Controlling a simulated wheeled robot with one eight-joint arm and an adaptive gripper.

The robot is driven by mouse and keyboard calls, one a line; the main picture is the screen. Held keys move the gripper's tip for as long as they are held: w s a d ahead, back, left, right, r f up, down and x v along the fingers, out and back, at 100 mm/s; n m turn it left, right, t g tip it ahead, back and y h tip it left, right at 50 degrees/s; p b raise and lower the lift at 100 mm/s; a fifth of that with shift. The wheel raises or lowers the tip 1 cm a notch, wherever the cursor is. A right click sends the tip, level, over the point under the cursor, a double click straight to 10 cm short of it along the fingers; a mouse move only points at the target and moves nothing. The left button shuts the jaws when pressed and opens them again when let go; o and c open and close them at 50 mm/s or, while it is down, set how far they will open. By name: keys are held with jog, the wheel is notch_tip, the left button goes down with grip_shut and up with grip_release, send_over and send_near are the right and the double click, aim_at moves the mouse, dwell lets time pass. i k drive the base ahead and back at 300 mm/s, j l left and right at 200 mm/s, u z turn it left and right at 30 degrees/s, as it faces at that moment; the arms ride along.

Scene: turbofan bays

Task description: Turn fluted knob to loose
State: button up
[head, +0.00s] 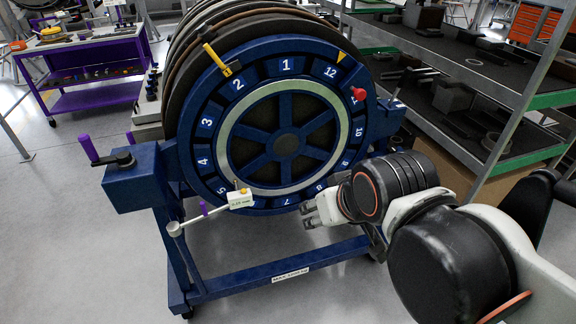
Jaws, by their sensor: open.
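A small red knob (360,95) sits on the right side of the blue numbered ring (190,124), partly covering the label between 12 and 10. Its flutes are too small to make out, and I cannot tell its setting. My gripper (307,215) is open and empty, low at the front of the ring near label 8. It points left and is well below and left of the red knob, not touching it. My arm comes in from the lower right.
A yellow clamp-like part (220,60) is on the ring's upper left. A white tagged box (240,199) is at its lower left. A purple-handled crank (100,153) sticks out left. Grey shelving (480,78) stands close on the right.

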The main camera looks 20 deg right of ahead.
aim_at(391, 149)
jog(key=l+u, duration=0.45)
jog(key=l, duration=1.35)
